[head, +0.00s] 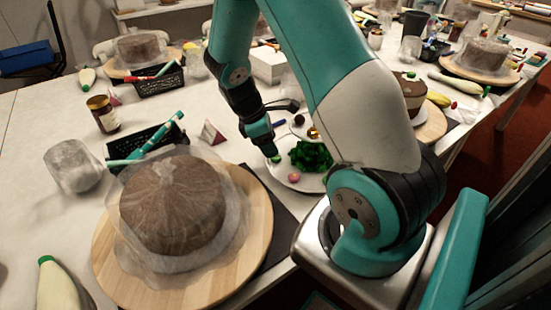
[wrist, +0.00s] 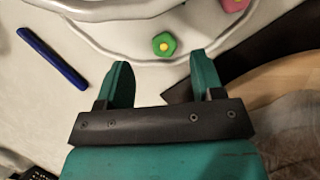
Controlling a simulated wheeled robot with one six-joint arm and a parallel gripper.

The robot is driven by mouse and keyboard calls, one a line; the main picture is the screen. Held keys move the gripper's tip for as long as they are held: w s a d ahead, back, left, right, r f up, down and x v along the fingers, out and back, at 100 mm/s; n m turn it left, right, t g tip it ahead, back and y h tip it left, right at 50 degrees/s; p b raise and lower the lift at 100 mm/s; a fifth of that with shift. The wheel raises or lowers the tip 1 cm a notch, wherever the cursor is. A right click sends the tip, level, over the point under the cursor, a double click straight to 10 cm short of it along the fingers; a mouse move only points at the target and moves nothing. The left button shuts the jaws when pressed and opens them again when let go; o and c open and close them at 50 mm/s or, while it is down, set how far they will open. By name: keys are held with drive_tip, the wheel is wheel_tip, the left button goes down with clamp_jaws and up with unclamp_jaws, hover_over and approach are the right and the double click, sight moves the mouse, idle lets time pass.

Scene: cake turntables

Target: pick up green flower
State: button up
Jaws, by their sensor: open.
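The green flower (wrist: 163,45) is small, with a yellow centre. It lies near the edge of a white plate (wrist: 130,52) in the wrist view, just beyond the fingertips of my gripper (wrist: 161,67) and roughly midway between them. My gripper is open, and nothing is between its fingers. In the head view my gripper (head: 268,149) points down at the left side of the plate (head: 306,184), and the green flower (head: 276,158) shows as a small green spot at its tip. I cannot tell the exact height of the fingers above the plate.
On the plate are a shiny green bow (head: 311,155) and a pink ball-like piece (head: 293,177). A blue pen (wrist: 52,58) lies left of my gripper in the wrist view. A wrapped brown cake (head: 172,205) stands on a wooden turntable (head: 258,215) at front left.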

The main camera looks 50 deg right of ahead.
sight(276, 158)
drive_tip(key=shift+s+a+x, duration=0.1)
drive_tip(key=shift+x, duration=0.95)
drive_tip(key=shift+s+a+x, duration=0.1)
drive_tip(key=shift+a+x, duration=0.05)
drive_tip(key=shift+x, duration=0.95)
drive_tip(key=c, duration=1)
